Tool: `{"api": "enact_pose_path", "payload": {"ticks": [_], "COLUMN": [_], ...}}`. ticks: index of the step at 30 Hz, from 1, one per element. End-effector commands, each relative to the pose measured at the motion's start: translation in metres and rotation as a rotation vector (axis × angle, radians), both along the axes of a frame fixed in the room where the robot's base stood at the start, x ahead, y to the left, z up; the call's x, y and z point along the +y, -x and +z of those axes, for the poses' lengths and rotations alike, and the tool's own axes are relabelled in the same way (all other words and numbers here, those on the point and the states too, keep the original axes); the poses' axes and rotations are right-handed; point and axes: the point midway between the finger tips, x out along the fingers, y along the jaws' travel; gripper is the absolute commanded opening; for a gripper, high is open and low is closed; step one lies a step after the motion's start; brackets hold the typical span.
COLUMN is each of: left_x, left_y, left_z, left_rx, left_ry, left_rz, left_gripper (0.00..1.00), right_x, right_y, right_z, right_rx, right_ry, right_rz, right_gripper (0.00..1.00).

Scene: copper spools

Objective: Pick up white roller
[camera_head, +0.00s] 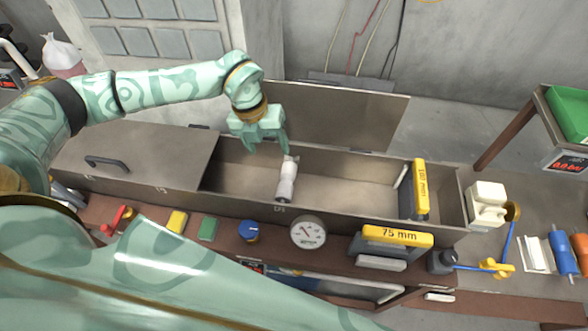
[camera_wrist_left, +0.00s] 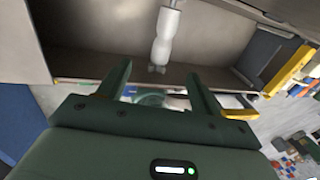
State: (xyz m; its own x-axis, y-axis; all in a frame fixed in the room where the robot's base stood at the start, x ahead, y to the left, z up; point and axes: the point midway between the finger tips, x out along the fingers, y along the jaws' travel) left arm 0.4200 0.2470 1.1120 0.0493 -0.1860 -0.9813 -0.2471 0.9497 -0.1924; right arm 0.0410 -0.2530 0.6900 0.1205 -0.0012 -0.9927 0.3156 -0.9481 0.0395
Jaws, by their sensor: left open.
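The white roller (camera_head: 287,181) stands in the long open metal trough, leaning against or close to its front wall; exact contact is unclear. It also shows at the top of the left wrist view (camera_wrist_left: 166,35), beyond the fingers. My left gripper (camera_head: 268,150) is open and empty, above the trough's back edge, just behind and left of the roller's top end. Its two dark green fingers (camera_wrist_left: 158,78) are apart in the left wrist view, with no roller between them. My right gripper is not in view.
The trough (camera_head: 240,187) has a closed lid (camera_head: 135,160) on the left and a raised panel (camera_head: 345,115) behind. A yellow-topped 100 mm block (camera_head: 420,185) stands at its right end. A dial gauge (camera_head: 308,232) and a yellow 75 mm block (camera_head: 398,236) sit in front.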

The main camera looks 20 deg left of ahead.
Motion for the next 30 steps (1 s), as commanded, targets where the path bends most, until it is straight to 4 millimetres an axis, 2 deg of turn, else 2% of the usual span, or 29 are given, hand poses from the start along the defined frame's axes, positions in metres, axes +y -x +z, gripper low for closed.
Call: {"api": "enact_pose_path", "payload": {"ticks": [6,12,19,27,30], "left_x": [-0.011,-0.019,-0.025,-0.038,-0.039], "left_y": [0.000,-0.003,-0.004,-0.006,-0.006], "left_z": [-0.052,-0.091,-0.110,-0.149,-0.152], "left_rx": [0.007,0.004,0.003,0.004,0.002], "left_ry": [0.001,0.003,0.003,0.002,0.003], "left_rz": [-0.001,-0.001,-0.002,-0.001,-0.002], "left_gripper": [0.65,0.65,0.65,0.65,0.65], "right_x": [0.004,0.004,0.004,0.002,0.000], "right_y": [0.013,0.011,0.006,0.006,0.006], "right_z": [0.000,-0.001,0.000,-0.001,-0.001], "right_rx": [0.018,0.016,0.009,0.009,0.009], "right_ry": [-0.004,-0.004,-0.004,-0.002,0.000], "right_rz": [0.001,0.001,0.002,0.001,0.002], "right_gripper": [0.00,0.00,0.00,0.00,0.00]}}
